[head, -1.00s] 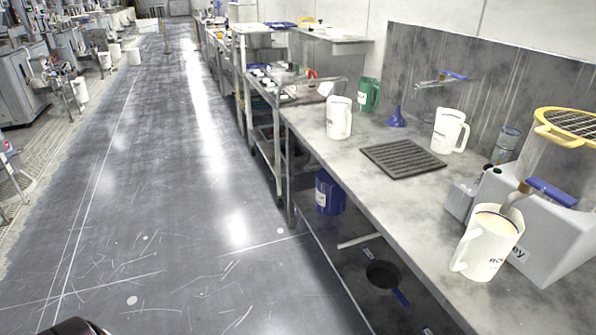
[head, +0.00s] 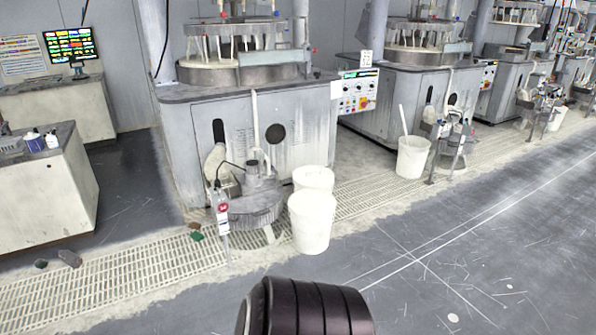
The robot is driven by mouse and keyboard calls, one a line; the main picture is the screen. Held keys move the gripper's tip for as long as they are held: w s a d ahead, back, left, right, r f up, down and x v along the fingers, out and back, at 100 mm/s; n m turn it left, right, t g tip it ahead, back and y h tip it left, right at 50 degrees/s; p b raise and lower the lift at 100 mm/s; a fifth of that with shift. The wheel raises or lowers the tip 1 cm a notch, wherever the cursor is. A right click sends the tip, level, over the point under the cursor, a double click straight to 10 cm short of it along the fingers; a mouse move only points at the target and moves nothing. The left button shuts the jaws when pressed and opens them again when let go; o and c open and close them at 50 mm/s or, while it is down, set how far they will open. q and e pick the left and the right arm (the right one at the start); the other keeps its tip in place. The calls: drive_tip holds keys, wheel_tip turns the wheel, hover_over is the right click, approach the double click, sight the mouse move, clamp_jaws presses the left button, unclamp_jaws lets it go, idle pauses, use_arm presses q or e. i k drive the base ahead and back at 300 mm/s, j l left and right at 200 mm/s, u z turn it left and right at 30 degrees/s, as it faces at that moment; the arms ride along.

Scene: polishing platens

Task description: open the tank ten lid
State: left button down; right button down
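A grey round tank (head: 254,204) with a flat lid and a motor-like block on top stands at the front of the nearest polishing machine. A tag with a red round mark (head: 221,212) hangs at its left side. Its lid looks shut, and I cannot read any number on it. Similar stations stand farther right, one of them a grey tank stand (head: 452,142); their numbers are also unreadable. Neither gripper is in view. A dark ribbed cylinder at the bottom edge looks like part of my own arm.
White buckets (head: 310,222) stand right of the tank, and another bucket (head: 412,157) farther right. A counter (head: 45,195) stands left. The floor at the right is clear.

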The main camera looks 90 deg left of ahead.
sight(260, 201)
drive_tip(key=u, duration=3.15)
drive_tip(key=i+j, duration=0.75)
